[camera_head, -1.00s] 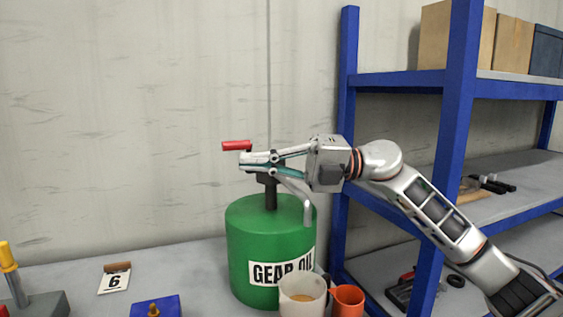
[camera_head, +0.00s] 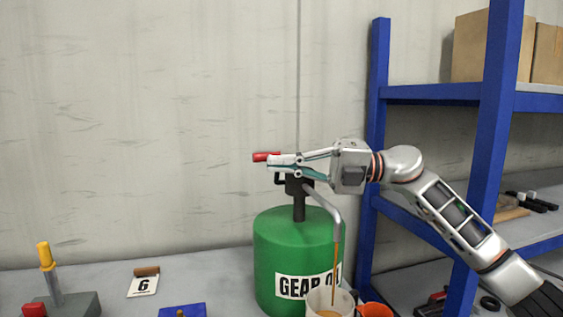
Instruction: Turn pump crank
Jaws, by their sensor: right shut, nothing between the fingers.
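The green gear oil drum (camera_head: 281,240) stands on the bench with a dark pump (camera_head: 298,200) on top. The pump's red crank handle (camera_head: 266,156) points left. My right gripper (camera_head: 274,162) is shut at the crank, its fingertips just beside the red handle with nothing seen between them; whether they touch it I cannot tell. The pump's grey spout (camera_head: 327,203) curves down to the right, and a thin brown oil stream (camera_head: 336,262) falls from it into the white cup (camera_head: 338,299). My left gripper is not in view.
A blue shelf rack (camera_head: 379,140) rises close behind my right arm. A tag marked 6 (camera_head: 143,284), a blue block (camera_head: 183,310) and a yellow-handled tool (camera_head: 46,256) are on the bench at left.

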